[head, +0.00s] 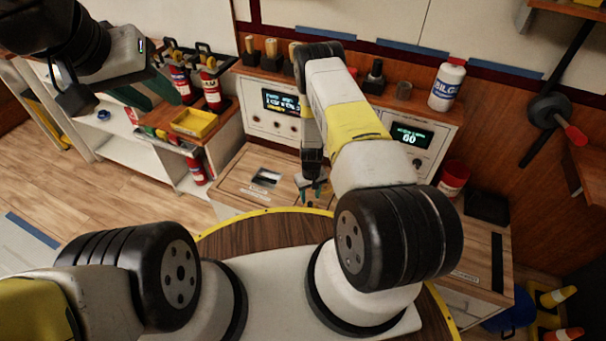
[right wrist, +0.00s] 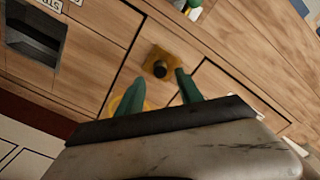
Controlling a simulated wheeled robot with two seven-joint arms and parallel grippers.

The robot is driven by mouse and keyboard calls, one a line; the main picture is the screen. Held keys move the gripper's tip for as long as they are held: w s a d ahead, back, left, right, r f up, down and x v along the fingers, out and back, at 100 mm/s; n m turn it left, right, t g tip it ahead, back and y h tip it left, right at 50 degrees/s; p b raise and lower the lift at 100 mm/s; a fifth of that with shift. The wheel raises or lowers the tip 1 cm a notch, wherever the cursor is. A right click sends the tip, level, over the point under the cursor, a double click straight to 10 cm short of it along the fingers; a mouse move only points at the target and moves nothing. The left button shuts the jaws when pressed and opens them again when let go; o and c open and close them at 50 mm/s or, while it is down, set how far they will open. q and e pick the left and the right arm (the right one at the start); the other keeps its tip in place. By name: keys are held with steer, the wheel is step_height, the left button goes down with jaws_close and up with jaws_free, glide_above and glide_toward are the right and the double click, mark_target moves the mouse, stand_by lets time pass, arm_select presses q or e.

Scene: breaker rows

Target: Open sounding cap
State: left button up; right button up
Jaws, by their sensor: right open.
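In the right wrist view a square brass-yellow fitting (right wrist: 157,62) with a dark round centre sits on the wooden panel. It looks like the sounding cap, but I cannot tell whether the centre is a cap or an opening. My right gripper (right wrist: 158,95) is open, its green fingers apart, with the fitting just beyond and between the fingertips. A yellow round piece (right wrist: 116,103) is partly hidden behind the left finger. In the head view my right gripper (head: 314,188) is over the wooden counter and hides the fitting. My left gripper (head: 118,92) hangs at the upper left, away from the counter.
A dark recess (head: 266,178) lies in the counter left of my right gripper. Behind stand two panels with lit displays (head: 281,102) and a white bottle (head: 446,85). A yellow tray (head: 194,122) and red extinguishers (head: 212,90) are at the left. A red tub (head: 453,178) is at the right.

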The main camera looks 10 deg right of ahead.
mark_target(310, 203)
step_height(310, 203, down, 5)
steer(key=shift+f, duration=0.2)
jaws_close()
stand_by(1.5)
